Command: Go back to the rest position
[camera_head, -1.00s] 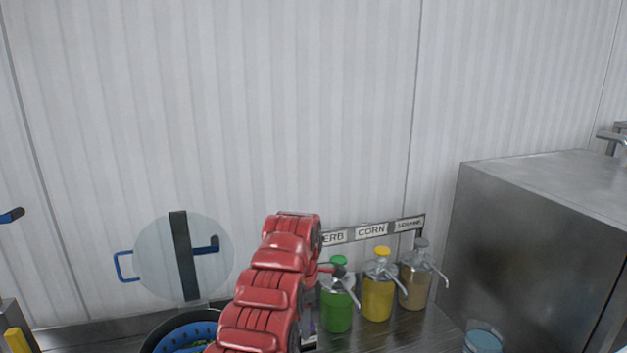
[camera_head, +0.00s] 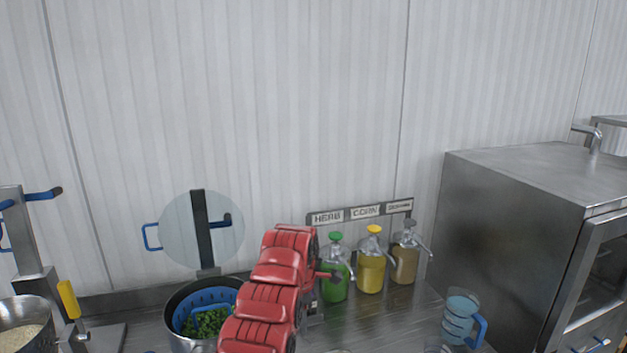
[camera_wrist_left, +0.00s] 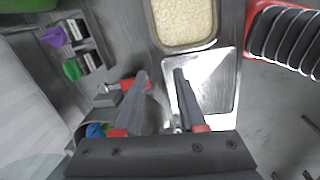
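My left arm, red and segmented, rises from the bottom middle of the head view in front of the counter. In the left wrist view my left gripper (camera_wrist_left: 160,75) has its two dark fingers apart with nothing between them. Below it in that view are a bare steel tray (camera_wrist_left: 222,85) and a container of rice (camera_wrist_left: 186,45). My right gripper shows in neither view.
A pot with a blue strainer (camera_head: 222,297) of greens stands left of the arm. Green (camera_head: 335,284), yellow (camera_head: 370,276) and brown (camera_head: 404,266) pump bottles stand right of it. A blue measuring jug (camera_head: 460,315) stands near a steel cabinet (camera_head: 510,245).

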